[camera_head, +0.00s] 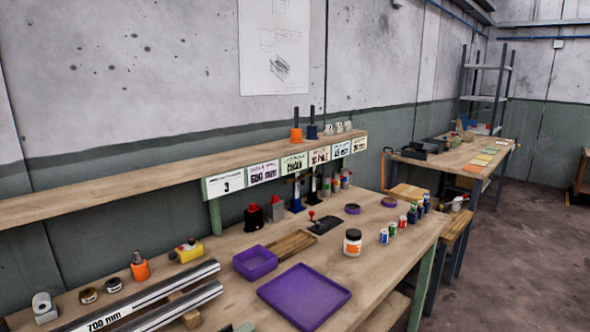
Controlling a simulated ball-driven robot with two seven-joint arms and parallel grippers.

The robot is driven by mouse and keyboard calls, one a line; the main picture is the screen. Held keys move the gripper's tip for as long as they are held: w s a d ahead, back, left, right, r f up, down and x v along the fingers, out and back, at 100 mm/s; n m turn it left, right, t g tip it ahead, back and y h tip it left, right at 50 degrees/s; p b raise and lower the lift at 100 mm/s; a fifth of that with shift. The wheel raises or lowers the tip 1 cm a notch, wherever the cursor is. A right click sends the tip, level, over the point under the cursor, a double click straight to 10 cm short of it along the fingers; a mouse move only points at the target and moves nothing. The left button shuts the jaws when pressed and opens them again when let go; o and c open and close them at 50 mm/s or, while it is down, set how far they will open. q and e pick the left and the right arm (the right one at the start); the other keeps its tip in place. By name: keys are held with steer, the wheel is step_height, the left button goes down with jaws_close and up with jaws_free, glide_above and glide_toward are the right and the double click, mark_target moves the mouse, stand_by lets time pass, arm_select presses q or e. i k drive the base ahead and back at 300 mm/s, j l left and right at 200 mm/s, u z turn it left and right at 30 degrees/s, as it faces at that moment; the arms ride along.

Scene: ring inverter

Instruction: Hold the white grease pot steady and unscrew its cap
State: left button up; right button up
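The white grease pot (352,246) stands upright on the wooden workbench (385,262), right of the middle of the view. Nothing touches the pot. Neither of my grippers shows in this view.
A purple tray (304,296) lies in front of the pot, and a purple bin (255,262) and wooden tray (290,244) lie to its left. Several small cans (384,236) stand to its right. Metal rails (150,300) lie at the front left. A shelf (150,208) runs behind.

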mark_target(352, 248)
steer(key=i+l+u, duration=0.2)
steer(key=l, duration=0.75)
steer(key=l+u, duration=0.2)
steer(key=l, duration=0.75)
steer(key=l+u, duration=0.2)
steer(key=l, duration=0.75)
steer(key=l+u, duration=0.2)
steer(key=l, duration=0.8)
steer(key=k+l+u, duration=0.2)
steer(key=l, duration=0.75)
steer(key=i, duration=0.1)
